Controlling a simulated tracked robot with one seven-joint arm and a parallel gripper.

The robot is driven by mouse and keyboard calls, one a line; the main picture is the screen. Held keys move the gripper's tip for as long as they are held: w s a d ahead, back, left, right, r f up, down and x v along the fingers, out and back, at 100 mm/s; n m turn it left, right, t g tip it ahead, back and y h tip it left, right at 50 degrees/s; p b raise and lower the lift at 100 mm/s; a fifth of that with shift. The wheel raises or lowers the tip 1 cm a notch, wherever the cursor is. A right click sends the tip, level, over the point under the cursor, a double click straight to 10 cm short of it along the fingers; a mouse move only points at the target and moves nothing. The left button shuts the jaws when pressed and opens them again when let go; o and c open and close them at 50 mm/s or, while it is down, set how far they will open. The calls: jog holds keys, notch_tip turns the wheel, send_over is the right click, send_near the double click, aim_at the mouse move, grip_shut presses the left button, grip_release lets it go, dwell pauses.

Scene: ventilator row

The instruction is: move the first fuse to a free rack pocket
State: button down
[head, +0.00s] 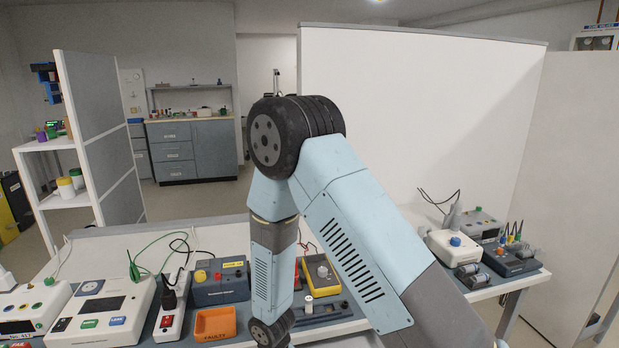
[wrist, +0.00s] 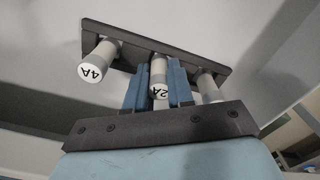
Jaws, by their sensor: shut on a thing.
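In the wrist view, my gripper (wrist: 159,78) has its two blue fingers shut on a pale fuse marked 2A (wrist: 159,90). This fuse is at the middle of a dark rack bar (wrist: 130,42); I cannot tell whether it is fully seated. A fuse marked 4A (wrist: 95,66) stands at the bar's left end, and another pale fuse (wrist: 209,86) at its right, its label hidden behind my gripper. In the head view, my arm hides the gripper and the fuse it holds.
In the head view, an orange tray marked FAULTY (head: 215,323) lies left of my arm, beside a white power strip (head: 171,310) and a blue-grey box (head: 220,285). A yellow device (head: 321,274) stands just right of the forearm. More devices (head: 452,247) stand at right.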

dwell(0.6)
jog(key=shift+r, duration=0.15)
jog(key=shift+s+r, duration=0.1)
jog(key=shift+r, duration=2.25)
dwell(0.6)
